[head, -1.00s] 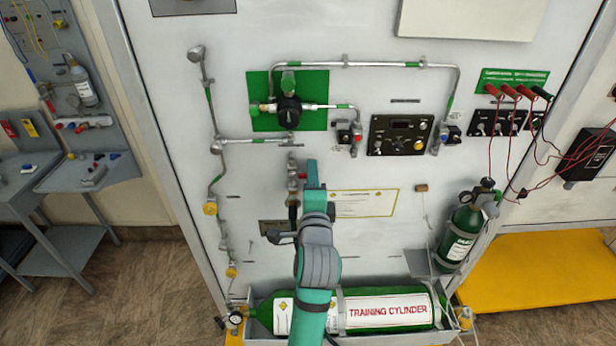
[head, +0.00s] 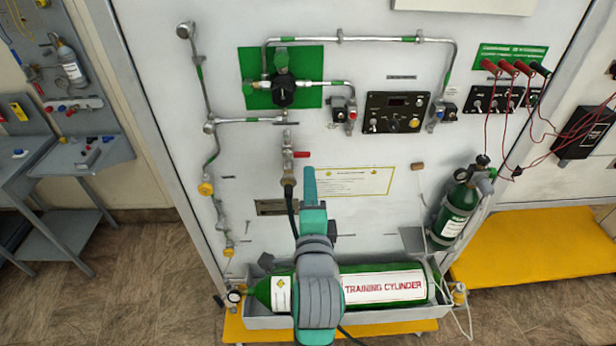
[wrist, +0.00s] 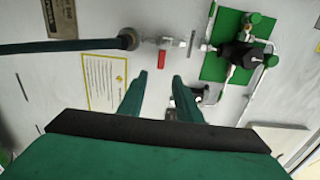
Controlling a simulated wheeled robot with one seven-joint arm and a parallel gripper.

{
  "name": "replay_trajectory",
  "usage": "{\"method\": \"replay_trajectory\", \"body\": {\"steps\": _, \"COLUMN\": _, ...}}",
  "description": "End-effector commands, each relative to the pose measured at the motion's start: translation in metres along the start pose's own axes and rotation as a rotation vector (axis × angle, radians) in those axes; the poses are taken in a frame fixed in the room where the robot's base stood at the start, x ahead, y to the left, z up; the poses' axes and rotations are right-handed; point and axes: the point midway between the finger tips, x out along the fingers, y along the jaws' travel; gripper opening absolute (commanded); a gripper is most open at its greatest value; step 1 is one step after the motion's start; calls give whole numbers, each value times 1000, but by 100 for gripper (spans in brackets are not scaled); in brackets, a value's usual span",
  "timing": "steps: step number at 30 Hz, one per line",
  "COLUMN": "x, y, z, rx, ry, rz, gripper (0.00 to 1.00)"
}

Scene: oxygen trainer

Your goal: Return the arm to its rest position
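My teal arm rises from the bottom middle of the head view, with my gripper (head: 309,185) at its upper end, in front of the white panel (head: 370,235). In the wrist view the two fingers of my gripper (wrist: 160,85) stand apart with nothing between them. The red-handled valve (head: 300,155) on the vertical pipe is just above and left of my gripper in the head view. It also shows in the wrist view (wrist: 161,60), beyond the fingertips and apart from them. A black hose (head: 292,215) hangs below the valve, partly hidden by my arm.
The green training cylinder (head: 385,286) lies in a grey tray (head: 380,318) low on the panel, partly behind my arm. A small green cylinder (head: 456,212) stands at the right. A regulator (head: 284,93) sits on a green plate above. A grey bench (head: 85,160) is at the left.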

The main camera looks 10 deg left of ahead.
Motion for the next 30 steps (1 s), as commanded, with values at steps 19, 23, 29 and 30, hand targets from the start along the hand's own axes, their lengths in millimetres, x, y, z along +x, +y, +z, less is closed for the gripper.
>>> {"method": "replay_trajectory", "body": {"steps": 19, "x": -6, "y": 14, "z": -7, "rx": -47, "ry": 13, "rz": 11, "gripper": 31}}
{"method": "replay_trajectory", "body": {"steps": 23, "x": -20, "y": 44, "z": -17, "rx": -162, "ry": 33, "rz": 31, "gripper": 31}}
{"method": "replay_trajectory", "body": {"steps": 29, "x": -54, "y": 99, "z": -36, "rx": -393, "ry": 65, "rz": 70, "gripper": 31}}
{"method": "replay_trajectory", "body": {"steps": 30, "x": -62, "y": 109, "z": -40, "rx": -438, "ry": 70, "rz": 79, "gripper": 31}}
